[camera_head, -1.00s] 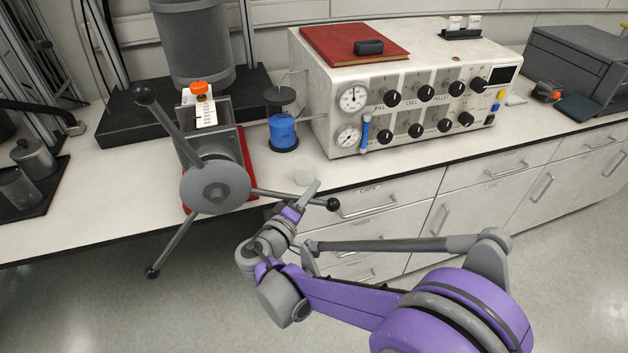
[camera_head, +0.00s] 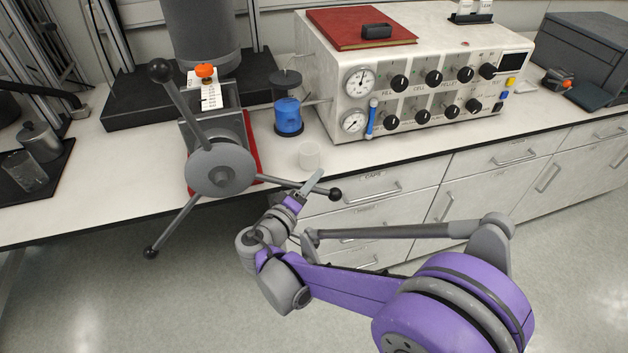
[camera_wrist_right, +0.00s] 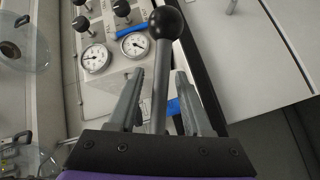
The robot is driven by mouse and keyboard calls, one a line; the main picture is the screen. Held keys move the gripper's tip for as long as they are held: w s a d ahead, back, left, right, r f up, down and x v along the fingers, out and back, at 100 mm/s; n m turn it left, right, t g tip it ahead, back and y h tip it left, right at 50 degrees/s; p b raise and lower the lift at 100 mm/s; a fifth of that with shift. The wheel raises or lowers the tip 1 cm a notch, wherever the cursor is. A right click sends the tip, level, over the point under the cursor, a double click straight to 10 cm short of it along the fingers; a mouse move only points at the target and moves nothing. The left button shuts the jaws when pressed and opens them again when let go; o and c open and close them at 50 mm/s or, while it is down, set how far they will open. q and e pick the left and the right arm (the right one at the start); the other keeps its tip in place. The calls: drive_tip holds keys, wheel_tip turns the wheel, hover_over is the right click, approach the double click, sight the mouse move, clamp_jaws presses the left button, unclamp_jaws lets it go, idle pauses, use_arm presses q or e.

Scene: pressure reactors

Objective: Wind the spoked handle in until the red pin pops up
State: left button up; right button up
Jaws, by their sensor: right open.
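The spoked handle has a grey hub (camera_head: 222,168) and three visible spokes with black ball knobs, pointing up-left, down-left and right. My right gripper (camera_head: 313,181) is at the outer part of the right spoke, near its knob (camera_head: 335,194). In the right wrist view, my open right gripper (camera_wrist_right: 160,85) has its fingers on both sides of that spoke, with the black ball (camera_wrist_right: 166,22) beyond the tips. An orange-red cap (camera_head: 205,71) with a paper tag tops the handle's block. I cannot tell whether it is the red pin. My left gripper is out of view.
A white control box (camera_head: 420,95) with gauges stands right of the handle. Drawers (camera_head: 370,210) lie below the bench edge, behind my right arm.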

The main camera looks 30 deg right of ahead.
drive_tip(key=v, duration=1)
drive_tip(key=shift+d+f, duration=0.1)
drive_tip(key=shift+d, duration=0.05)
